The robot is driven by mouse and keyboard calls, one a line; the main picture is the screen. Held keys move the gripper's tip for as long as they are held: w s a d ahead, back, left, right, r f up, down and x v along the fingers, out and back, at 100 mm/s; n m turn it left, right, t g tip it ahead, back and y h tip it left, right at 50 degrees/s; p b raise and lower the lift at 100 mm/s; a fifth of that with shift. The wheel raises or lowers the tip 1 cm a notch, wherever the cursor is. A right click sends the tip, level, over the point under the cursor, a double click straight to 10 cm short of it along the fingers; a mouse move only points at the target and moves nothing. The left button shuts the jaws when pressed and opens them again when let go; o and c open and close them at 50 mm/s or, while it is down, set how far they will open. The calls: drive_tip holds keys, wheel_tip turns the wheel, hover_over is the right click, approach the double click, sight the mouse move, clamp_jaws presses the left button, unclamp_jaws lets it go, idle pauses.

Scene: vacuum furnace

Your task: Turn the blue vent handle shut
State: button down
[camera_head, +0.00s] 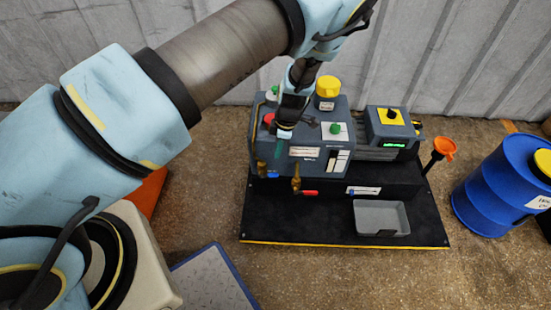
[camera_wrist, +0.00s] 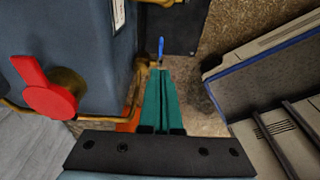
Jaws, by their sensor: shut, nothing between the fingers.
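The blue vent handle (camera_wrist: 161,47) is a thin lever just beyond my fingertips in the wrist view, beside the furnace body. It runs roughly in line with my fingers, and a brass fitting shows by its near end. In the head view the blue handle (camera_head: 272,174) is small, low on the front left of the unit (camera_head: 325,160). My gripper (camera_wrist: 160,73) has its teal fingers shut together with nothing between them. I cannot tell whether the tips touch the handle. In the head view my gripper (camera_head: 284,131) is in front of the unit's left part.
A red knob (camera_wrist: 45,90) sits close left of my fingers in the wrist view. A red-handled brass valve (camera_head: 308,193) is right of the blue handle. A grey tray (camera_head: 381,217) lies on the black base plate (camera_head: 300,226). A blue drum (camera_head: 495,190) stands at right.

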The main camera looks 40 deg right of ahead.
drive_tip(key=shift+s+d+r, duration=0.3)
drive_tip(key=shift+d+r, duration=0.1)
drive_tip(key=shift+r, duration=0.4)
drive_tip(key=shift+s+d+r, duration=0.3)
drive_tip(key=shift+d+r, duration=0.05)
drive_tip(key=shift+r, duration=0.4)
drive_tip(key=shift+s+d+r, duration=0.3)
drive_tip(key=shift+d+r, duration=0.1)
drive_tip(key=shift+r, duration=0.4)
